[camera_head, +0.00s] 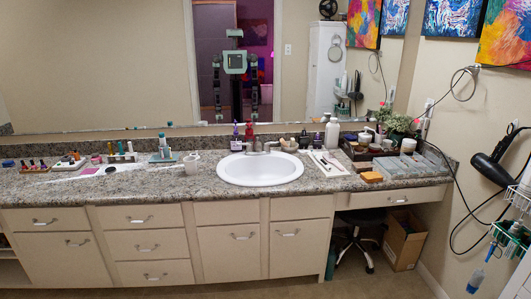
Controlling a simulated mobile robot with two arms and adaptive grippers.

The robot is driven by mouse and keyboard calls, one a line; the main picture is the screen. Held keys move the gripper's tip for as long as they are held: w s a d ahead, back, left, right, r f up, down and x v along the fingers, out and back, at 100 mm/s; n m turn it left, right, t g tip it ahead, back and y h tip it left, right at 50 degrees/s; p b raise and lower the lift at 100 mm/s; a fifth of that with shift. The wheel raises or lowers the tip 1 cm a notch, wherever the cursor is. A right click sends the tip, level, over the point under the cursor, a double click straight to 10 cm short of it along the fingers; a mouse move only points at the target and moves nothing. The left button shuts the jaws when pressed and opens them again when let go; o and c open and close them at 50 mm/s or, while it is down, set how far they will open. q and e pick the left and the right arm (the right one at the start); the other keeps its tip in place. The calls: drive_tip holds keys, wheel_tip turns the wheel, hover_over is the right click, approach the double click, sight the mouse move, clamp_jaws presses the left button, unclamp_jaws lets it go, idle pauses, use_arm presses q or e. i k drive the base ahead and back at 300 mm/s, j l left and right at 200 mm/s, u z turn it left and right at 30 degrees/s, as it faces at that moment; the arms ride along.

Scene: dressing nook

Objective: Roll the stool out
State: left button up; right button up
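Neither of my grippers shows directly in the head view. A small reflection of me (236,63) stands in the mirror, too small to tell the fingers.
A cardboard box (404,240) stands right of the stool, close to it. A hair dryer (491,165) and looping cords hang on the right wall. A strip of floor (345,287) before the stool looks clear.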

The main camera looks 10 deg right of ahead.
sight(352, 236)
drive_tip(key=i+z, duration=0.35)
drive_tip(key=i, duration=0.2)
drive_tip(key=i+j+z, duration=0.1)
drive_tip(key=i+z, duration=0.2)
drive_tip(key=i, duration=0.25)
drive_tip(key=i+j+z, duration=0.35)
drive_tip(key=i, duration=0.2)
drive_tip(key=l, duration=0.1)
